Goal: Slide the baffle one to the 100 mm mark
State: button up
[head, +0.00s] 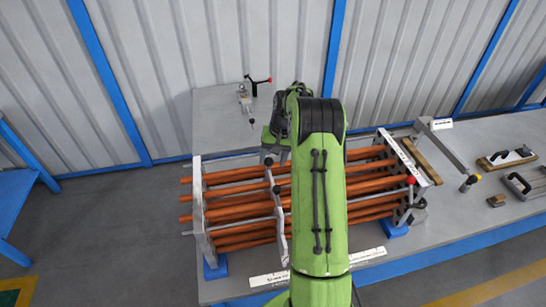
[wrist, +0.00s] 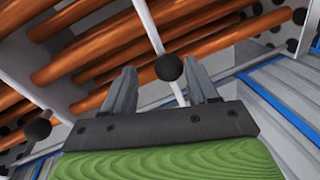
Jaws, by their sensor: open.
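The baffle I take to be baffle one is a thin grey plate (head: 282,225) standing across the copper tubes, with dark knobs near its top. In the wrist view, a black knob (wrist: 169,67) on a thin pale bar lies between the fingers of my gripper (wrist: 160,90). The fingers are apart, and I cannot tell whether they touch the knob. In the head view my green arm covers the middle of the tubes, and the fingertips are not clear. A white marked strip (head: 270,279) lies along the front; its marks are too small to read.
The copper tubes (head: 240,190) run between a left end plate (head: 203,215) and a right end frame (head: 405,165) with a red knob. Tools and a wooden block (head: 496,200) lie on the bench at right.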

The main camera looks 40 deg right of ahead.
jog(key=shift+w+a, duration=0.1)
jog(key=shift+a, duration=0.15)
notch_tip(320, 180, up, 16)
jog(key=s+d+p, duration=0.1)
jog(key=d, duration=0.1)
jog(key=shift+s+d+f, duration=0.2)
jog(key=shift+s+f, duration=0.05)
jog(key=shift+s, duration=0.15)
